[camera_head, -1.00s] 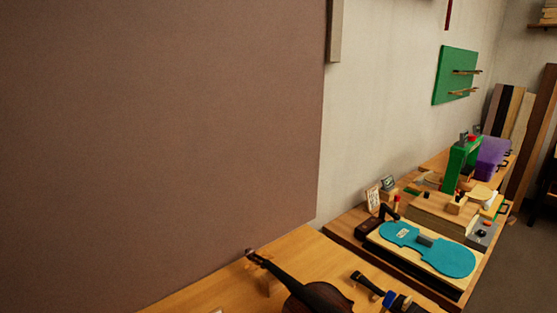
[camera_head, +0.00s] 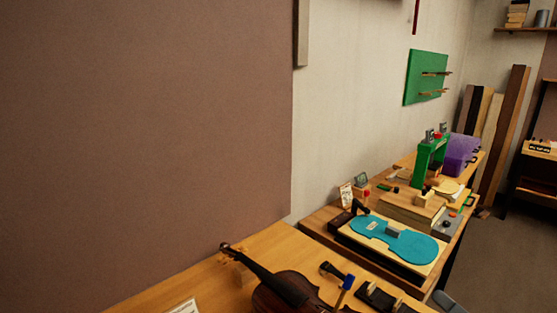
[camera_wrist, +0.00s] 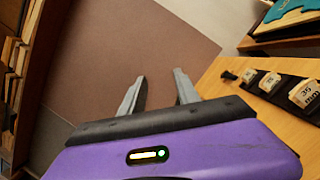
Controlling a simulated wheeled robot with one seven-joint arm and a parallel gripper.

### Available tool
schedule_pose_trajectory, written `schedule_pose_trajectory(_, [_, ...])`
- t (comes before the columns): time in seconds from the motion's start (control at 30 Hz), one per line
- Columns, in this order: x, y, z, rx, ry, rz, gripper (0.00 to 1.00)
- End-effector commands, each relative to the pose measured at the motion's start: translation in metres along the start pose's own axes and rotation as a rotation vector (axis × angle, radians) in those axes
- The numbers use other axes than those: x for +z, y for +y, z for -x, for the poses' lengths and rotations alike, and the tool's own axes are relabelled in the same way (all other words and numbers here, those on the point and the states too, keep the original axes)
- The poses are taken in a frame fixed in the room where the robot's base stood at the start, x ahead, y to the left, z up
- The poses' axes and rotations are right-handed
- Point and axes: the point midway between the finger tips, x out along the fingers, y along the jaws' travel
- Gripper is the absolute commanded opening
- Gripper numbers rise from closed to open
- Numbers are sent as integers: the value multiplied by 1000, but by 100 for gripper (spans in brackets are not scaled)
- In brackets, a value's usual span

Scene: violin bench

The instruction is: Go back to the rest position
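My gripper (camera_wrist: 158,90) shows in the wrist view, its two grey fingers apart with nothing between them.
A dark violin (camera_head: 285,289) lies on the near bench beside a blue-handled tool (camera_head: 344,290). Beyond are a teal violin-shaped plate (camera_head: 405,246), a green press (camera_head: 428,165) and a purple bin (camera_head: 463,150). Labelled blocks (camera_wrist: 306,92) sit in the wrist view. Floor at right looks open.

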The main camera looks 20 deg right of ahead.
Motion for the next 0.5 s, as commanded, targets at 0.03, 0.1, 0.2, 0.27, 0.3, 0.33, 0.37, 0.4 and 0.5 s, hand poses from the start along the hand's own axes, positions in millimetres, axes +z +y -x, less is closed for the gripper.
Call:
schedule_pose_trajectory(0.03, [4,8,-1,17,-29,-30,38])
schedule_pose_trajectory(0.1, [10,20,-2,45,-73,-87,38])
schedule_pose_trajectory(0.2, [14,38,-2,90,-131,-190,38])
schedule_pose_trajectory(0.27, [14,50,-1,118,-164,-269,38])
schedule_pose_trajectory(0.3, [14,58,1,138,-185,-328,38])
schedule_pose_trajectory(0.33, [12,63,2,151,-200,-378,38])
schedule_pose_trajectory(0.37, [10,69,3,164,-214,-431,38])
schedule_pose_trajectory(0.4, [6,76,5,181,-231,-509,38])
schedule_pose_trajectory(0.5, [-8,92,14,207,-274,-741,38])
